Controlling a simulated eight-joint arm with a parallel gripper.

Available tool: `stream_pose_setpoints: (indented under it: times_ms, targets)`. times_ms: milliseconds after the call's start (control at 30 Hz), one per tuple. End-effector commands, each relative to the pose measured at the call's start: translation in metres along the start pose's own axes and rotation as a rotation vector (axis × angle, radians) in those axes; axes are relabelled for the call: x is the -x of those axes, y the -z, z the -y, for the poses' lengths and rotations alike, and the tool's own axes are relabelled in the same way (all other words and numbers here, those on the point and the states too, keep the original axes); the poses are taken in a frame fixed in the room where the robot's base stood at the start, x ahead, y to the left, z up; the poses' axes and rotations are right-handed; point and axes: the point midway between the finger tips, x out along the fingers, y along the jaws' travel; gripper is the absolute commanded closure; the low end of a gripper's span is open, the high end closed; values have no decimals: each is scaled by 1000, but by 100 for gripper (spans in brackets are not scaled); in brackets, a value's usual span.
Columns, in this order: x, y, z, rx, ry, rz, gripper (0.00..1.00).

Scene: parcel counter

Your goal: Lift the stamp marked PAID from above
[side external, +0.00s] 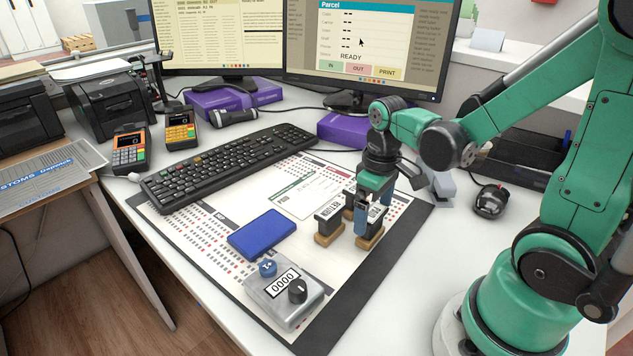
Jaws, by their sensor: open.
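Two dark stamps with wooden bases and white labels stand upright on the desk mat. The left stamp (328,226) shows in full, but its small label is hard to read. The right stamp (371,240) is partly hidden behind my gripper, and its label is only partly visible, so I cannot tell which one is marked PAID. My gripper (371,208) points down over the right stamp, with its fingers apart near the stamp's upper part. I cannot tell whether they touch it.
A blue ink pad (262,234) and a grey device with a 0000 display (284,296) lie left of the stamps on the mat (345,305). A keyboard (230,165) lies behind. A grey stapler-like object (441,188) and a mouse (490,201) are at right.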

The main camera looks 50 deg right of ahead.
Motion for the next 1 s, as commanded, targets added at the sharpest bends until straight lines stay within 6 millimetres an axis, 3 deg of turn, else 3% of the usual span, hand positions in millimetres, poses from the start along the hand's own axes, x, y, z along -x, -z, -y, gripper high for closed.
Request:
stream_pose_setpoints:
  times_ms: [400,833,1000]
  targets:
    - [-38,0,0,-1,-1,-1,0]
    - [-44,-1,0,-1,-1,-1,0]
    - [-44,-1,0,-1,-1,-1,48]
